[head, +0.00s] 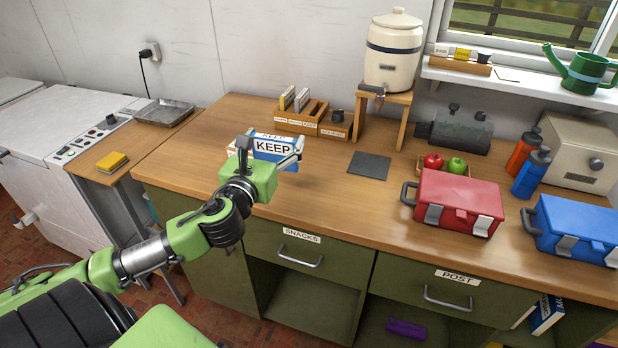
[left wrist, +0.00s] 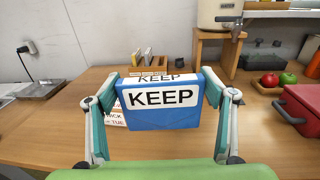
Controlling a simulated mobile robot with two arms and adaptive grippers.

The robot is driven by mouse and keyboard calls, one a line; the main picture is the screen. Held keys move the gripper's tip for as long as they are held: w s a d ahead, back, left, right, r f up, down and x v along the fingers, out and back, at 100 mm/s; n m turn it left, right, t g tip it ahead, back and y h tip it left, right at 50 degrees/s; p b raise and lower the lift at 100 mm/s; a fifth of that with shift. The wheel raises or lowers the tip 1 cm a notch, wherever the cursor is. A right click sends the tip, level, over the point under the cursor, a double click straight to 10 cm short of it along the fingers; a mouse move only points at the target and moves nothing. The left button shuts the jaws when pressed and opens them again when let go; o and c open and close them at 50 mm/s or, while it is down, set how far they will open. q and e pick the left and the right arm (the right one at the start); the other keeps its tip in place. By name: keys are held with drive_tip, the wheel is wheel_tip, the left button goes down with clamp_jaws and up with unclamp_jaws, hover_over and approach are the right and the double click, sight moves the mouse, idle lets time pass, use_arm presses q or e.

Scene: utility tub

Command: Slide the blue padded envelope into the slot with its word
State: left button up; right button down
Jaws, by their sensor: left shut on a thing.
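The blue padded envelope (head: 283,162) carries a white label with the word KEEP. My left gripper (head: 271,150) is shut on it above the left part of the wooden counter. In the left wrist view the envelope (left wrist: 165,118) faces me, with a finger of the left gripper (left wrist: 163,92) at each side. A wooden slotted sorter (head: 318,127) stands behind it on the counter, with small labels along its front and light upright items in its left part. The envelope partly hides the sorter in the left wrist view (left wrist: 160,69). My right gripper is out of view.
A water crock (head: 393,55) on a wooden stand (head: 398,99) is right of the sorter. A dark flat mat (head: 369,163) lies in front of the stand. A red toolbox (head: 457,200) and blue toolbox (head: 573,228) stand to the right. The counter left of the sorter is clear.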

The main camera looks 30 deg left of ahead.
use_arm(q)
drive_tip(key=shift+w+a+r, duration=0.1)
drive_tip(key=shift+w, duration=0.2)
drive_tip(key=w+f, duration=0.8)
drive_tip(key=w, duration=0.1)
drive_tip(key=w+f, duration=0.4)
drive_tip(key=shift+w+d+f, duration=0.1)
drive_tip(key=shift+w+d, duration=0.1)
drive_tip(key=shift+w, duration=0.05)
drive_tip(key=shift+f, duration=0.3)
